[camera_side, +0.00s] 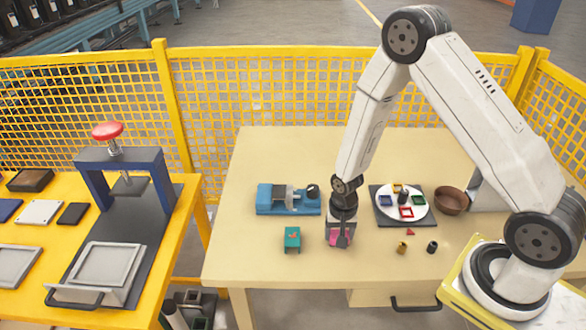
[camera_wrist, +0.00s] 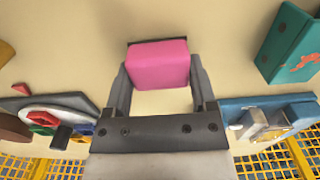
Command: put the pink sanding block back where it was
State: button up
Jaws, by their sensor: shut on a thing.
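The pink sanding block (camera_side: 341,240) is between the fingers of my gripper (camera_side: 340,236), low over the front middle of the beige table. In the wrist view the pink block (camera_wrist: 159,65) sits between the two grey fingertips of my gripper (camera_wrist: 160,82), which is shut on it. A dark edge shows just behind the block in the wrist view. I cannot tell whether the block touches the table. In the side view the gripper hides much of the block.
A teal box (camera_side: 292,239) stands left of my gripper, and a blue vise (camera_side: 288,199) behind it. To the right are a white round plate (camera_side: 418,212) with coloured frames, a brown bowl (camera_side: 451,201), a red triangle (camera_side: 410,232) and small cylinders (camera_side: 402,248). A yellow fence (camera_side: 250,100) stands behind.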

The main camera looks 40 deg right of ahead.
aim_at(339, 232)
jog(key=shift+f, duration=0.3)
jog(key=o, duration=1.3)
jog(key=shift+f, duration=0.1)
jog(key=shift+c, duration=0.2)
notch_tip(339, 232, up, 12)
jog(key=shift+r, duration=0.25)
dwell(0.5)
